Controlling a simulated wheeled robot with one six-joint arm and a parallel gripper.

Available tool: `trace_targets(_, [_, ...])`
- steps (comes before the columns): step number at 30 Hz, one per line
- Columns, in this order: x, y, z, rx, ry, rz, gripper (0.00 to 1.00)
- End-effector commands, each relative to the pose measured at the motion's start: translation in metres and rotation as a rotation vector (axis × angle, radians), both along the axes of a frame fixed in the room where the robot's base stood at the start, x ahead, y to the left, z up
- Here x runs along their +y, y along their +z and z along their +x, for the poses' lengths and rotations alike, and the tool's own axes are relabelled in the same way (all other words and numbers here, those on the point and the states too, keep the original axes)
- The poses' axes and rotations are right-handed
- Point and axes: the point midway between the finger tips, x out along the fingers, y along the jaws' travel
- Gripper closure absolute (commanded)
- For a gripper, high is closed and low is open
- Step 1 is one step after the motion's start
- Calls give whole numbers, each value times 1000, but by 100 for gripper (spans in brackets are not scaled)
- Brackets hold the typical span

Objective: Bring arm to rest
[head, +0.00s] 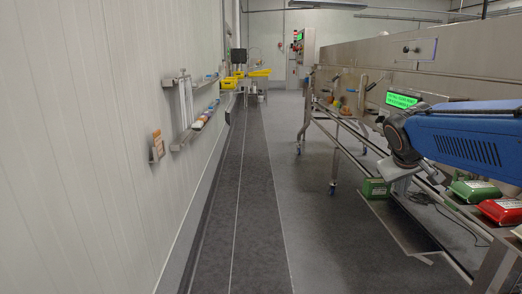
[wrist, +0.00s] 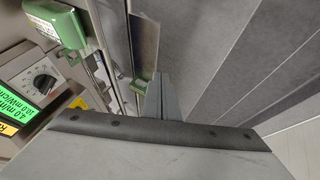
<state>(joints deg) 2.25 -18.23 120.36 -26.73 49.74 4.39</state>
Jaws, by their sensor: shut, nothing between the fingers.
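My blue arm link (head: 466,137) reaches in from the right edge of the head view, over the side of the conveyor tunnel (head: 460,75). Its grey wrist end hangs beside the tunnel's lower frame, and the fingertips are hard to make out there. In the wrist view my gripper (wrist: 160,90) shows as narrow grey fingers beyond the dark-edged gripper body. The fingers are together, with nothing between them, over the floor beside the frame.
A green box (head: 376,188) is low by the frame. Green (head: 476,191) and red (head: 502,211) packs lie at right. A lit green display (head: 401,100) is on the tunnel. The left wall has racks (head: 185,138). The aisle floor (head: 255,200) is clear. Yellow bins (head: 260,72) stand far back.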

Motion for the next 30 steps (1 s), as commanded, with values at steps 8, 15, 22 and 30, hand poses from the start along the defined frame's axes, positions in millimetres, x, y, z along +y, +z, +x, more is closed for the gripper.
trace_targets(8, [41,-45,-106,28,-8,162,100])
trace_targets(15, [76,-92,-188,56,-9,302,100])
trace_targets(22, [99,-127,-238,76,-8,394,100])
trace_targets(30, [105,-136,-249,82,-6,419,100])
